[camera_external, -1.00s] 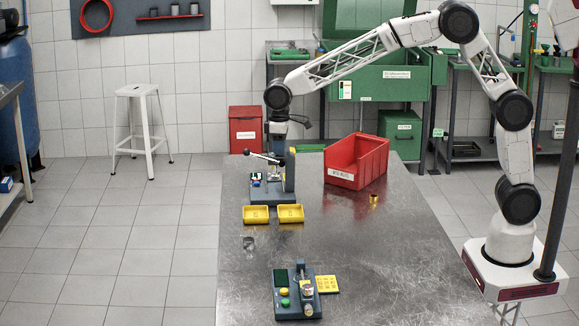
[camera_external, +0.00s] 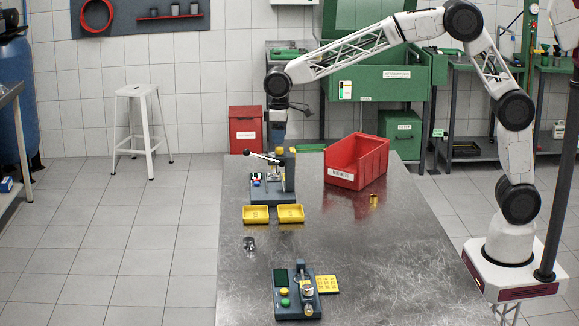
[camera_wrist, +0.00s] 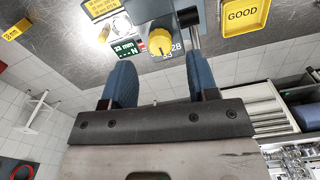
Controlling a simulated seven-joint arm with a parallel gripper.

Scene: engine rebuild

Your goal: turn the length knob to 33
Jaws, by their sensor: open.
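The yellow length knob (camera_wrist: 160,42) shows in the wrist view on the grey fixture, with 28 and 33 marked beside it. A small green display (camera_wrist: 125,48) beside it seems to read 23 mm, with dashes and an N below. My gripper (camera_wrist: 160,72) is open, its two blue fingers apart; the knob appears beyond their tips, in line with the gap, with nothing held. In the external view my gripper (camera_external: 277,143) is over the far fixture (camera_external: 270,192); the knob is too small to make out there.
A metal rod (camera_wrist: 196,38) stands close to the right finger. A GOOD tray (camera_wrist: 243,14) is at right. In the external view, two yellow trays (camera_external: 257,221) sit before the fixture, a red bin (camera_external: 345,178) to its right, and another fixture (camera_external: 292,307) nearer.

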